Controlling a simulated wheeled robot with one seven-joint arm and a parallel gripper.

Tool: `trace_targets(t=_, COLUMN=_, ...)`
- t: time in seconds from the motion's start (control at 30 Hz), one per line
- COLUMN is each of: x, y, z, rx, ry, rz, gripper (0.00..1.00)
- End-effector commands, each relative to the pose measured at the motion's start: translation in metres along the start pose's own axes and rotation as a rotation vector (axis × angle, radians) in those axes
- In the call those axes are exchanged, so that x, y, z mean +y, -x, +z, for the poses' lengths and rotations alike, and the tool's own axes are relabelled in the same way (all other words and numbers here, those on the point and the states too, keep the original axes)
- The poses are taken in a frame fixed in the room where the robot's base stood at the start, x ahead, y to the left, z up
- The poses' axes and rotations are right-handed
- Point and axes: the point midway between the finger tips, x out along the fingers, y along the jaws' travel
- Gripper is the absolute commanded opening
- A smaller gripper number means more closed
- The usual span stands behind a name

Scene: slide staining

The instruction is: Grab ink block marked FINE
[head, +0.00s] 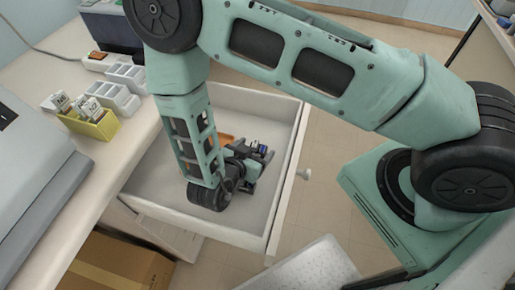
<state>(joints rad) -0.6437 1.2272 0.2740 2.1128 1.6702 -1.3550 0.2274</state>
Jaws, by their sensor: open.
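My gripper (260,154) is open and low inside a pulled-out white drawer (160,178). A small dark blue thing shows at its fingers; I cannot tell whether it is an ink block or part of the gripper. An orange-brown thing (226,138) lies in the drawer behind my arm, partly hidden. No block with a readable FINE mark shows, and my arm hides part of the drawer floor.
Left of the drawer is a white counter (112,165) with a yellow slide box (97,127), pale racks (112,96) and a grey machine (30,175). A cardboard box (115,265) stands below. The drawer walls rise around my gripper.

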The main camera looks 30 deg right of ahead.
Motion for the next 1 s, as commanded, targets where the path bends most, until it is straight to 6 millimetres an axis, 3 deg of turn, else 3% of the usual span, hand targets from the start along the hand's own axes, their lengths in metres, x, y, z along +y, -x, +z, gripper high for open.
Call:
trace_targets(t=0.33, x=-0.0003, y=-0.0088, z=0.0002, rx=-0.001, ry=0.000, rz=-0.001, gripper=0.71)
trace_targets(t=0.5, x=-0.0004, y=-0.0086, z=0.0002, rx=-0.001, ry=0.000, rz=-0.001, gripper=0.27)
trace_targets(t=1.0, x=-0.0006, y=-0.0052, z=-0.0067, rx=-0.001, ry=-0.001, rz=-0.001, gripper=0.27)
